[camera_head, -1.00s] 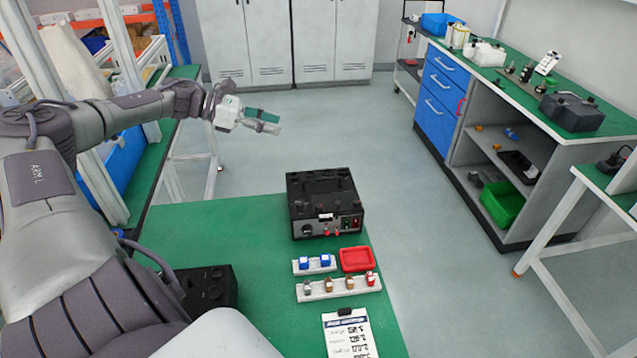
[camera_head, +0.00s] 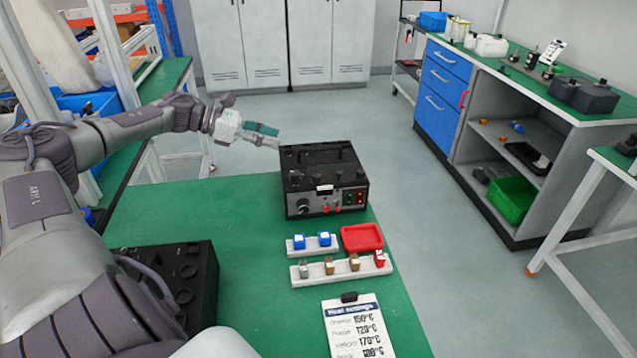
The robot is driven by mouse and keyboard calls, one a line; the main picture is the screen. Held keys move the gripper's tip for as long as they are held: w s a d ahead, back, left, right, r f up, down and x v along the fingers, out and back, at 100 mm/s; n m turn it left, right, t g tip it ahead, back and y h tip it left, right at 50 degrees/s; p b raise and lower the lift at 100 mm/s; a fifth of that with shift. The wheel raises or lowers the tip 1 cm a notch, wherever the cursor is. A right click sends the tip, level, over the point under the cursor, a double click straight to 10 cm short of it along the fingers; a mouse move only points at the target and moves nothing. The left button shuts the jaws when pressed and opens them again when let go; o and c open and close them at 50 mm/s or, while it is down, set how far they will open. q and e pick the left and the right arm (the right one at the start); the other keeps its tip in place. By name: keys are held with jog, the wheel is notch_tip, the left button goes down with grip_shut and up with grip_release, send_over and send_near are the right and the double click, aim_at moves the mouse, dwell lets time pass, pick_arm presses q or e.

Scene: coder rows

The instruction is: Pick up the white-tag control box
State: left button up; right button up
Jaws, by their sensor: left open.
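A black control box (camera_head: 325,178) with a white tag (camera_head: 324,187) on its front stands on the green table (camera_head: 245,235). It has a handle on top, with knobs and red and green switches on the front. My left gripper (camera_head: 277,137) is open and empty, just beyond the box's back left corner at about the height of its top. It appears apart from the box. A second black box (camera_head: 190,275) sits at the near left, partly hidden by my left arm; no white tag shows on it. My right gripper is out of view.
In front of the control box lie a red tray (camera_head: 362,238), two light racks (camera_head: 340,268) with small blue, brown, grey and red parts, and a clipboard (camera_head: 354,330). The table is bare left of the box. A workbench (camera_head: 520,150) stands at the right.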

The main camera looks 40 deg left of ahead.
aim_at(318, 150)
pick_arm(q)
jog(key=p+x, duration=0.2)
jog(key=x, duration=0.5)
jog(key=shift+w+d+r, duration=0.1)
jog(key=shift+w+r, duration=0.05)
jog(key=shift+w, duration=0.15)
jog(key=shift+w+d+p, duration=0.3)
jog(key=shift+d, duration=0.05)
jog(key=x, duration=0.2)
jog(key=p+x, duration=0.1)
jog(key=shift+w+d+f+p, duration=0.1)
jog(key=shift+w+f+p, duration=0.15)
jog(key=shift+f, duration=0.2)
jog(key=shift+w+d+f, duration=0.2)
jog(key=shift+w+f, duration=0.05)
jog(key=shift+f, duration=0.05)
grip_shut()
